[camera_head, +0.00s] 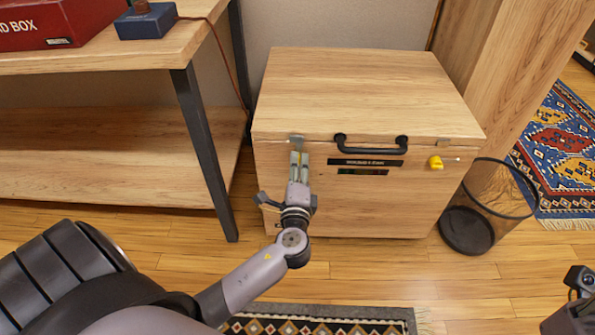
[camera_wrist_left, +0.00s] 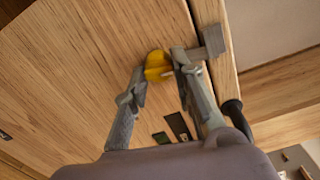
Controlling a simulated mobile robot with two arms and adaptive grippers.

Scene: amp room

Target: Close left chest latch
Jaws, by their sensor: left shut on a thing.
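The wooden chest (camera_head: 350,210) stands on the floor with its lid down. Its left latch is at the left of the front, under the lid edge; a metal plate (camera_head: 297,139) of it shows above my left gripper (camera_head: 299,158). In the left wrist view the latch has a yellow knob (camera_wrist_left: 156,64) and a grey metal plate (camera_wrist_left: 213,40) at the lid seam. My left gripper (camera_wrist_left: 160,70) is shut on the yellow knob, which hides it in the head view. Only part of my right arm shows at the lower right; its gripper does not show.
The chest has a black handle (camera_head: 370,147) in the middle and a right latch with a yellow knob (camera_head: 436,162). A mesh bin (camera_head: 487,205) stands to the right. A wooden table (camera_head: 110,58) stands to the left. The floor in front has a patterned rug (camera_head: 330,322).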

